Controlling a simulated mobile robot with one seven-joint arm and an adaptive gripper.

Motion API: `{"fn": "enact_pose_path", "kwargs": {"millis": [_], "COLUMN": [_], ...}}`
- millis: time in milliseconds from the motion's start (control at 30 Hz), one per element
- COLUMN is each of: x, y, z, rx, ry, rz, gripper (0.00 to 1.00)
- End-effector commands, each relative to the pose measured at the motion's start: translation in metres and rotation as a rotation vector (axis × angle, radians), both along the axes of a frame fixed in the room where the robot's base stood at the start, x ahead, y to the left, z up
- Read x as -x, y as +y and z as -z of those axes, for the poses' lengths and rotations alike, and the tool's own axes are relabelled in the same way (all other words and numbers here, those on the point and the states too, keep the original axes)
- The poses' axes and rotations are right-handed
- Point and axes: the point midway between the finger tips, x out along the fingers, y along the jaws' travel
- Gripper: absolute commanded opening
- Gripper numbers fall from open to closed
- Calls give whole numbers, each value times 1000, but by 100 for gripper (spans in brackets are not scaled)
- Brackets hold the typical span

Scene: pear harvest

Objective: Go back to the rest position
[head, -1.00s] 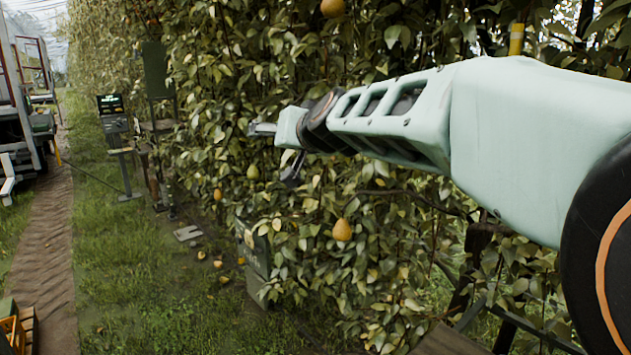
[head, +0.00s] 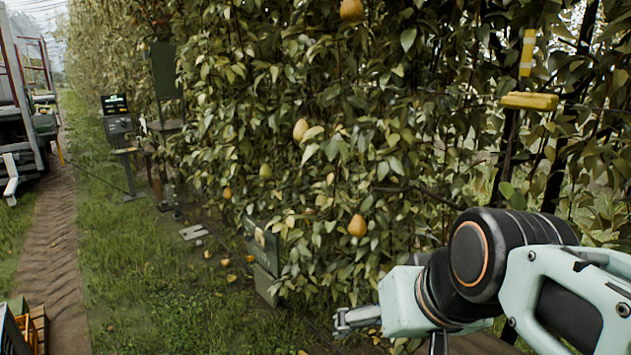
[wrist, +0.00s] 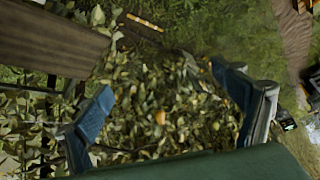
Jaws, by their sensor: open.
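My gripper (head: 354,320) is low at the bottom centre of the head view, in front of the leafy pear hedge (head: 390,130). My pale green arm reaches in from the right edge. In the wrist view my gripper (wrist: 165,118) shows its two blue fingers spread wide apart, with nothing between them but leaves and an orange pear (wrist: 160,117) farther off. In the head view several pears hang in the hedge, among them an orange one (head: 357,226) above my gripper and a yellow one (head: 300,130) higher up.
A dark box (head: 262,248) stands at the hedge's foot. A stand with a lit screen (head: 115,104) is farther back. Fallen pears lie near a flat plate (head: 194,232). A vehicle (head: 25,110) and crates (head: 18,325) are at left. The grass strip (head: 130,260) is mostly open.

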Motion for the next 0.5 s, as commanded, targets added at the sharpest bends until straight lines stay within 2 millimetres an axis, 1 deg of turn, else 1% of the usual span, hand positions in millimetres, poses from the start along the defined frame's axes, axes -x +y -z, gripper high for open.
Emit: {"fn": "enact_pose_path", "kwargs": {"millis": [33, 133, 167, 200, 367, 500], "x": [18, 52, 58, 54, 53, 53], "y": [-12, -34, -38, -35, -34, -34], "z": [11, 34, 33, 16, -15, -47], "rx": [34, 103, 117, 110, 107, 106], "ry": [30, 99, 113, 107, 107, 106], "rz": [29, 83, 94, 85, 81, 81], "gripper": [88, 88, 88, 88, 88, 88]}}
